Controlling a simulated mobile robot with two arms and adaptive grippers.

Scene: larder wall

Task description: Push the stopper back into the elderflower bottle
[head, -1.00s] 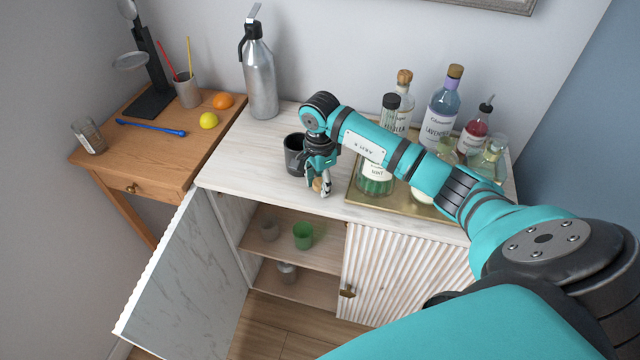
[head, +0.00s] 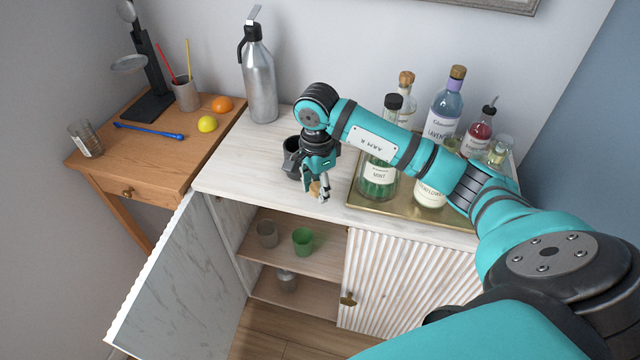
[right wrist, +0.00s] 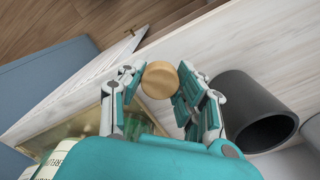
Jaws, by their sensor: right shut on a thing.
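The stopper (head: 314,188), a round tan cork, is held between the fingers of my right gripper (head: 319,184) above the front of the white cabinet top. In the right wrist view the stopper (right wrist: 160,80) sits between the fingertips of the right gripper (right wrist: 162,88). The elderflower bottle (head: 431,194) stands on the gold tray, to the right of the gripper; my arm hides its upper part and mouth. A bottle label at the lower left of the right wrist view seems to be its own (right wrist: 62,155). My left gripper is not in view.
The gold tray (head: 408,214) also holds a mint bottle (head: 379,180), a lavender bottle (head: 444,110) and others close together. A black cup (head: 291,158) stands just behind the gripper. A steel siphon (head: 260,75) stands at the back. The left cabinet door (head: 185,285) hangs open.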

